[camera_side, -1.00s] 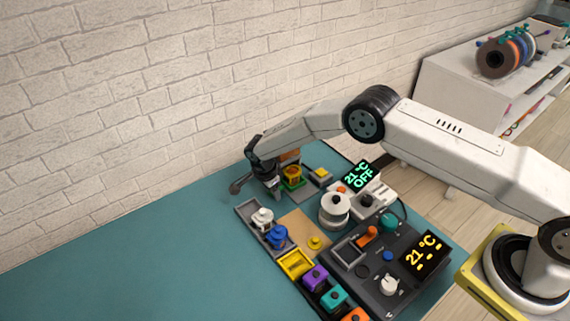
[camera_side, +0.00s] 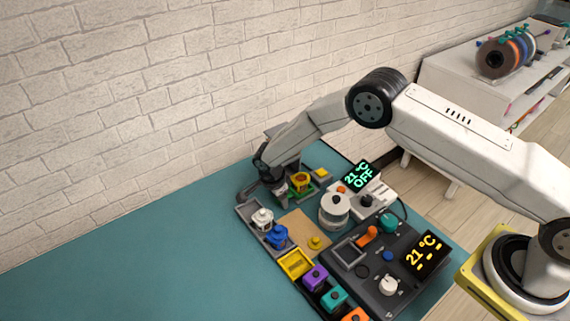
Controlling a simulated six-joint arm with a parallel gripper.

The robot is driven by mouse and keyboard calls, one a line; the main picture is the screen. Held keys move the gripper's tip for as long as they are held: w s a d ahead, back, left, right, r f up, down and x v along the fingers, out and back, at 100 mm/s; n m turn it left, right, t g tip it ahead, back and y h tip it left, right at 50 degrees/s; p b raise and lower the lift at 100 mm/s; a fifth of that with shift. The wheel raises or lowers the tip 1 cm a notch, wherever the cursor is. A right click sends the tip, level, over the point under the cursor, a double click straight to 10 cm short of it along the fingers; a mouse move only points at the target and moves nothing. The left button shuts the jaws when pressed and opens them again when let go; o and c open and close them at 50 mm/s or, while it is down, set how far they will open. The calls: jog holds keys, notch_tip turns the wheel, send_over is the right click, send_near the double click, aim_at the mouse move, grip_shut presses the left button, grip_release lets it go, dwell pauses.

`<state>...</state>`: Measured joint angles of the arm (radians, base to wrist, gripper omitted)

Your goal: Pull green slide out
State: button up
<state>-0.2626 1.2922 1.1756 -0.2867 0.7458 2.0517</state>
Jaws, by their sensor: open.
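The green slide (camera_side: 312,188) shows only as a small green patch beside and under a yellow-orange block (camera_side: 300,180) at the back of the panel. How far it is out cannot be told at this size. My gripper (camera_side: 275,190) is open, pointing down just left of the yellow-orange block. Its dark fingers and wrist cover part of the area around the slide. I see no thing held between the fingers, and contact with the slide cannot be made out.
White and blue knobbed pieces (camera_side: 277,236) sit in a grey tray just in front of my gripper. A white round pot (camera_side: 334,210) and a display unit (camera_side: 358,176) stand to the right. A dark control box (camera_side: 385,265) is nearer. The teal table (camera_side: 130,270) is clear at left.

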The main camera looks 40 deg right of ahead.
jog(key=shift+w, duration=0.25)
dwell(0.9)
jog(key=shift+r, duration=0.1)
jog(key=shift+r, duration=3.4)
jog(key=shift+s+d+r, duration=0.1)
jog(key=shift+d+r, duration=0.05)
jog(key=shift+r, duration=0.2)
jog(key=s+d+r+n+t+y, duration=0.1)
jog(key=s+d+r+n, duration=0.2)
jog(key=s+r+n, duration=0.25)
jog(key=s+d+r+n+y, duration=0.1)
jog(key=s+d+r+n, duration=0.35)
jog(key=r, duration=0.25)
jog(key=s+d+r+n, duration=0.1)
jog(key=s+n, duration=0.3)
jog(key=s, duration=0.3)
jog(key=s+d+r+n+t, duration=0.1)
jog(key=s+n, duration=0.3)
jog(key=s, duration=0.4)
jog(key=shift+d+r+t, duration=0.3)
jog(key=shift+d+r, duration=0.15)
jog(key=shift+r, duration=0.3)
